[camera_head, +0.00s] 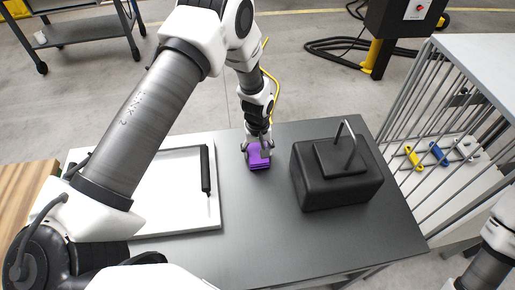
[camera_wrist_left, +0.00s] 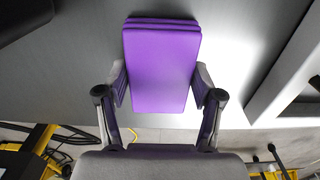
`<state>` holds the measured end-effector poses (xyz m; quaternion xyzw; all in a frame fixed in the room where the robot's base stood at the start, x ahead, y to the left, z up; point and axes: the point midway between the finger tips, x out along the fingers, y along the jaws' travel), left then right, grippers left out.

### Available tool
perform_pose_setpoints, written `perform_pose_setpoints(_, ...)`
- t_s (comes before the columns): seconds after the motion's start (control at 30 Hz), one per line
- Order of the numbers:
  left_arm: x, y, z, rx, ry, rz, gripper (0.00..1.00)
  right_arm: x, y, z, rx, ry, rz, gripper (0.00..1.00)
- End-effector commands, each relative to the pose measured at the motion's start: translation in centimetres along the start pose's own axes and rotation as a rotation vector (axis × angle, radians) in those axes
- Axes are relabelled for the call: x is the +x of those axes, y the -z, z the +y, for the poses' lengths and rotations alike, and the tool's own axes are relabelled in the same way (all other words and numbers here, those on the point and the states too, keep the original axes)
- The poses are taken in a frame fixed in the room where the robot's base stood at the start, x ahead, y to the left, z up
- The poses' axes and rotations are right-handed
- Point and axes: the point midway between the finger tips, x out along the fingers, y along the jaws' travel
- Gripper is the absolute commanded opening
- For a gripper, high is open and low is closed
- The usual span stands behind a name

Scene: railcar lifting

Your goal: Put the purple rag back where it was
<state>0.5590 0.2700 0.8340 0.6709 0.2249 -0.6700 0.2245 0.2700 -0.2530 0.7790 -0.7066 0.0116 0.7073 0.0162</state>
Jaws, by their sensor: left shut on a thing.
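The purple rag (camera_head: 259,160) is a small folded, layered block at the far part of the dark grey table, between the white tray and the black box. My left gripper (camera_head: 258,147) comes down on it from above and is shut on it. In the left wrist view the rag (camera_wrist_left: 161,65) sits between the two fingers of the left gripper (camera_wrist_left: 160,90), with a finger against each side. I cannot tell whether the rag touches the table top. Of my right arm only a part shows at the right edge; its gripper is not in view.
The dark grey table (camera_head: 262,225) is clear in front of the rag. A black box with a handle (camera_head: 335,185) stands to the right. A white tray (camera_head: 180,178) with a black bar (camera_head: 206,170) lies left. A barred rack (camera_head: 455,165) holds yellow and blue parts at right.

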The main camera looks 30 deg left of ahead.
Motion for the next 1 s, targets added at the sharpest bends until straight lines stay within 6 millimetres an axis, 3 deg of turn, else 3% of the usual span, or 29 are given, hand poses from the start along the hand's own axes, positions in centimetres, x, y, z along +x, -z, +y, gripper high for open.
perform_pose_setpoints(0.2, 0.5, 0.0, 0.0, 0.0, 0.0, 0.0, 0.29, 0.4, 0.0, 0.0, 0.0, 0.0, 0.0, 0.4)
perform_pose_setpoints(0.23, 0.4, 0.0, 0.0, 0.0, 0.0, 0.0, 0.74, 0.3, 0.0, 0.0, 0.0, 0.0, 0.0, 0.4)
perform_pose_setpoints(0.3, 0.3, 0.0, 0.0, 0.0, 0.0, 0.0, 0.92, 0.2, 0.0, 0.0, 0.0, 0.0, -0.001, 0.4)
perform_pose_setpoints(0.57, 0.3, 0.0, 0.0, 0.0, 0.0, 0.0, 0.92, 0.2, 0.0, 0.0, 0.0, 0.0, 0.0, 0.4)
perform_pose_setpoints(0.73, -0.7, 0.0, 0.0, 0.0, -0.001, 0.002, 0.92, 0.3, 0.0, 0.0, 0.0, 0.0, 0.0, 0.4)
perform_pose_setpoints(1.0, -7.1, 0.1, 0.1, 0.0, -0.003, 0.004, 0.92, 1.5, 0.0, 0.0, 0.0, 0.0, 0.0, 0.4)
